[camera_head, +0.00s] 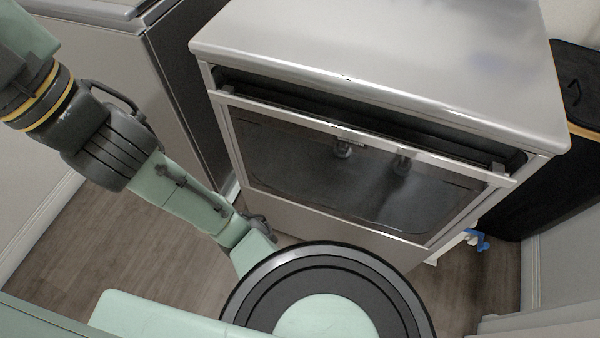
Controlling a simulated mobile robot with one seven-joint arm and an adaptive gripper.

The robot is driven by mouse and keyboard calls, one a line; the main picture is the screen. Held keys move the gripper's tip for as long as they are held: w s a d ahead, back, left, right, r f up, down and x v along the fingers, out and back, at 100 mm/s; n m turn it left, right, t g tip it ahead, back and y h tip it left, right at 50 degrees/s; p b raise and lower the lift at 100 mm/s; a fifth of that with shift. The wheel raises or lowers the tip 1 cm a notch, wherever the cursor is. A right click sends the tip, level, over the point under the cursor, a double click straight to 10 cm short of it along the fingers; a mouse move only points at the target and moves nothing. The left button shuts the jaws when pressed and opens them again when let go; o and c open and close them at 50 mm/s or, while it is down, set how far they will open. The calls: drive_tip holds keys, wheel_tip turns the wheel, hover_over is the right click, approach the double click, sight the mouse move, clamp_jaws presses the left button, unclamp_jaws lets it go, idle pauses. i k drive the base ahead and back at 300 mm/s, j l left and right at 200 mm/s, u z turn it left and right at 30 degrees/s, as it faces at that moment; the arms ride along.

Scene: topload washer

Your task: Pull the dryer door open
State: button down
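The appliance with a dark-windowed front door (290,165) stands in the middle, seen from above at a tilt. I take this door to be the dryer door. A pale bar (400,148) runs along its top edge. A dark gap lies between this bar and the appliance's pale metal top (390,55). I cannot tell whether the door is fully closed or slightly ajar at the top. My green and grey arm comes down from the upper left, in front of the appliance's left side. Its end passes behind a large round part of mine at the bottom, and my gripper does not show.
A grey appliance (110,75) stands at the left, with a narrow gap between the two. A black object (560,130) stands at the right. A small blue item (480,241) is low by the right corner. Wooden floor (130,240) is bare at the left.

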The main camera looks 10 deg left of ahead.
sight(384, 178)
drive_tip(key=k+j+z, duration=0.25)
drive_tip(key=k+z, duration=0.15)
drive_tip(key=k+j+z, duration=0.1)
drive_tip(key=k+z, duration=0.3)
